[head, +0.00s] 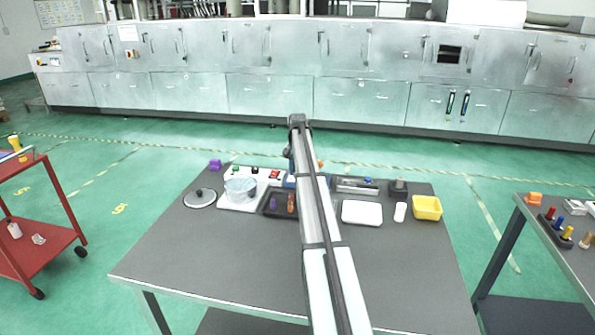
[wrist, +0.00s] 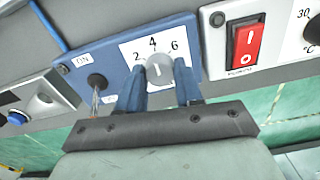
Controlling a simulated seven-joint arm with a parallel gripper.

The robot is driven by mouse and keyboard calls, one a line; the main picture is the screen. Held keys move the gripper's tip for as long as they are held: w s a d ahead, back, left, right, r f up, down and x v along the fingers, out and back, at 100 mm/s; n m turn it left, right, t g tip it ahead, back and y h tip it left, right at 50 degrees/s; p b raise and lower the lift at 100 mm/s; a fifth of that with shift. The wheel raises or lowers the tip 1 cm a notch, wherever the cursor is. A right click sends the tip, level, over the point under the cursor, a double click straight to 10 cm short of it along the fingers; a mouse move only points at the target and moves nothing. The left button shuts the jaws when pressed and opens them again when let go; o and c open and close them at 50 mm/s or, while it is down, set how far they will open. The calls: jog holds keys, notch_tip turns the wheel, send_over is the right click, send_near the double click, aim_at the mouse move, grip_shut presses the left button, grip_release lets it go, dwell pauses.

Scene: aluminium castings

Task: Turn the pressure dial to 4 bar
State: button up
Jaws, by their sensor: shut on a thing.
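The pressure dial is a round grey knob (wrist: 159,70) on a white plate marked 2, 4 and 6, on a blue panel (wrist: 110,62) in the wrist view. My gripper (wrist: 161,79) has its two blue fingers on either side of the knob, shut on it. A pale mark on the knob points up, roughly towards the 4; I cannot tell its exact reading. In the head view my arm hides the dial and the gripper; only a bit of the blue panel (head: 289,182) shows.
On the table (head: 220,260) stand a glass pot (head: 240,188), a dark tray (head: 272,211), a white tray (head: 361,212) and a yellow bin (head: 427,207). The table's front is clear.

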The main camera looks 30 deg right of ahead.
dwell(0.4)
jog(key=o, duration=1)
jog(key=shift+o, duration=0.2)
notch_tip(320, 180, up, 14)
jog(key=shift+f, duration=0.1)
dwell(0.4)
